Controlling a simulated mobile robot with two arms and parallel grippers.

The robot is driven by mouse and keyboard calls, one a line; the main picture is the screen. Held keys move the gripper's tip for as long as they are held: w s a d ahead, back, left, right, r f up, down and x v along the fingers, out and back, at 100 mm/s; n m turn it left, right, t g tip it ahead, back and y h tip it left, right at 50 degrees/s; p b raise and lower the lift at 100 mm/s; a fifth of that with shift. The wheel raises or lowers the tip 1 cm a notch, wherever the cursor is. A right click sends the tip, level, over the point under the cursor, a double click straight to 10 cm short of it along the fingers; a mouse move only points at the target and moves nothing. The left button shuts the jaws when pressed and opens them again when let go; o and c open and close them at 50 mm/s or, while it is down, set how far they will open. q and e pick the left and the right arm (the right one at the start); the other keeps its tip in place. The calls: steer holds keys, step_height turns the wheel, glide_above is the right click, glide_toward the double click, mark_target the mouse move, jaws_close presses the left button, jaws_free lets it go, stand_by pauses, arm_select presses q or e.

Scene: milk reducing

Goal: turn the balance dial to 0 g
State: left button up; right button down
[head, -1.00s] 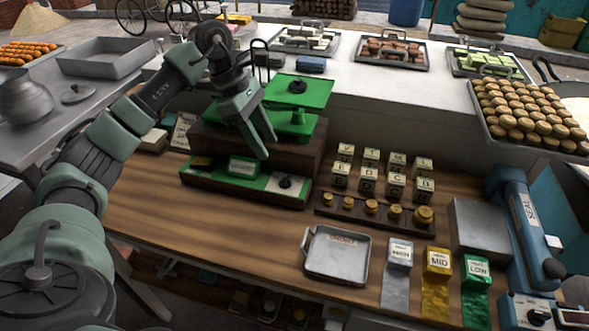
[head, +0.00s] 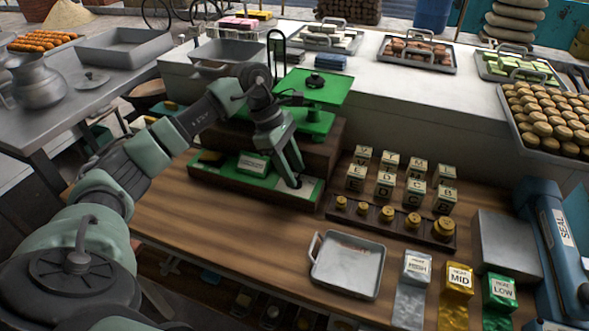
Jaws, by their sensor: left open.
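The green balance (head: 318,92) stands on a dark wooden block at the middle of the counter. My right gripper is not in view.
Brass weights (head: 413,220) in a rack and several lettered blocks (head: 384,184) stand right of the balance. A metal tray (head: 348,264) lies in front, beside the MID (head: 458,278) and LOW (head: 500,289) packets. Bare wood (head: 220,220) lies front left.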

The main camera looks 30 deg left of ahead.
arm_select(q)
steer(key=shift+d+f, duration=0.2)
steer(key=shift+f, duration=0.4)
steer(key=shift+c, duration=0.3)
jaws_close()
